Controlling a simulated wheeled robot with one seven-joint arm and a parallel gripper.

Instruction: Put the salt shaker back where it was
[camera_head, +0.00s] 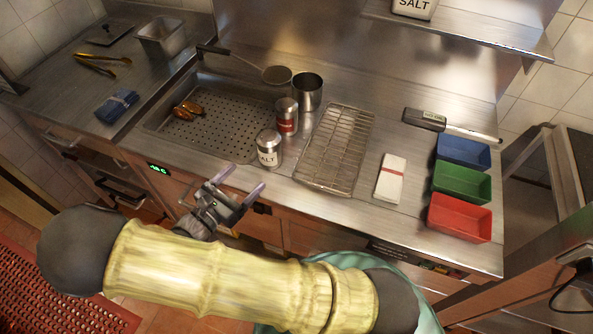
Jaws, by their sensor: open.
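The salt shaker (268,149), a silver can with a white label reading SALT, stands upright on the steel counter at the right front corner of the perforated grill tray. A second can with a red label (287,117) stands just behind it. My gripper (241,182) is open and empty at the counter's front edge, its two light fingers pointing up and right toward the shaker. The fingers appear apart from the shaker. A white sign reading SALT (413,8) is on the shelf (470,33) at the top right, cut off by the picture edge.
A steel pot (308,91) and a strainer (277,75) stand behind the cans. A wire rack (336,148) lies right of the shaker. Food (187,109) lies on the tray (210,125).

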